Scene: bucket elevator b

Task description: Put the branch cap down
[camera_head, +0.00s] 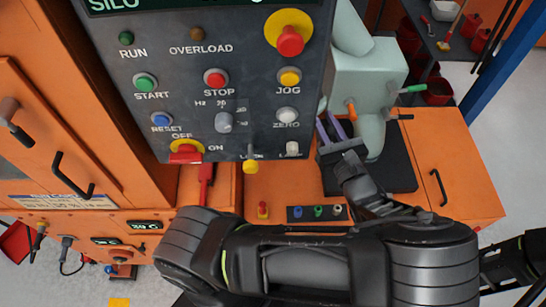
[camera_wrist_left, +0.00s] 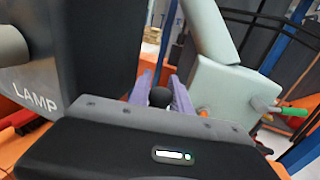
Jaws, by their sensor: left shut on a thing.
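My left gripper (camera_head: 332,127) reaches in front of the pale green machine housing, above the black mat. Its two purple fingers are shut on a small dark rounded thing, taken to be the branch cap (camera_wrist_left: 160,97), which shows between the fingers in the left wrist view. In the head view the cap cannot be made out. My right gripper is not in view.
The grey control panel (camera_head: 185,85) hangs close to the left of the gripper. The pale green housing (camera_head: 366,75) stands just beyond it. The black mat (camera_head: 398,165) has bare room on the orange cabinet top (camera_head: 440,135). Small coloured buttons (camera_head: 318,211) sit in front.

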